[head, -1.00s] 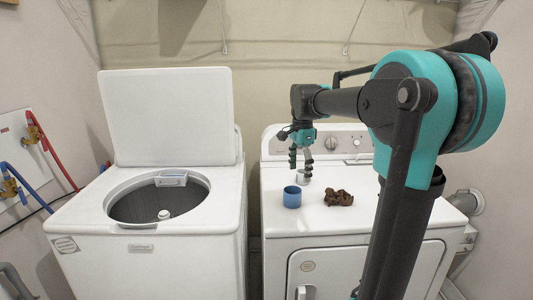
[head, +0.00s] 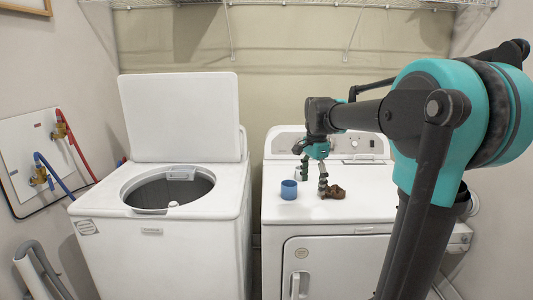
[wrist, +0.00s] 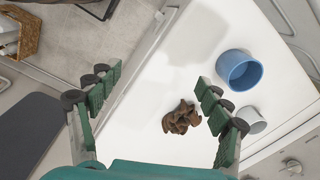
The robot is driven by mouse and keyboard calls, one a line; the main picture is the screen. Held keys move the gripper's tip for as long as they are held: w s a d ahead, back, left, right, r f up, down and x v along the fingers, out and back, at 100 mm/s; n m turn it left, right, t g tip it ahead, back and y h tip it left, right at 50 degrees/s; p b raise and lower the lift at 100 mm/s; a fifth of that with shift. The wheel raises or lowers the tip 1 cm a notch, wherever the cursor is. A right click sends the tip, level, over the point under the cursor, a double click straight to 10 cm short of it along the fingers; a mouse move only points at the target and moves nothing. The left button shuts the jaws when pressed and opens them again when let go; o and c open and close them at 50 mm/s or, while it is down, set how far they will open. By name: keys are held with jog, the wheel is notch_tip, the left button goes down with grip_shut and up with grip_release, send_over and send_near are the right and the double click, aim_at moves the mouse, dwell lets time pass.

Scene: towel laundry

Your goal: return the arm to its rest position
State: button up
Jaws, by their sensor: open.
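My gripper (head: 314,176) hangs from the arm above the dryer top in the head view, fingers pointing down. In the wrist view its two green-padded fingers (wrist: 155,93) are spread wide apart with nothing between them in grip.
The white dryer (head: 345,215) is shut. The white washer (head: 150,228) at left has its lid (head: 180,117) raised and its tub open. A small white cup (wrist: 252,121) stands near the blue cup. A wire shelf (head: 300,3) runs along the top.

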jog(key=s+d+f+n+t, duration=0.2)
jog(key=s+f+n, duration=0.4)
jog(key=s+f, duration=0.4)
jog(key=s+d+f+n+t, duration=0.1)
jog(key=s+f+n, duration=0.5)
jog(key=s+f, duration=0.4)
jog(key=shift+d+f+n+t, duration=0.35)
jog(key=shift+f+n+t, duration=0.05)
jog(key=shift+f, duration=0.5)
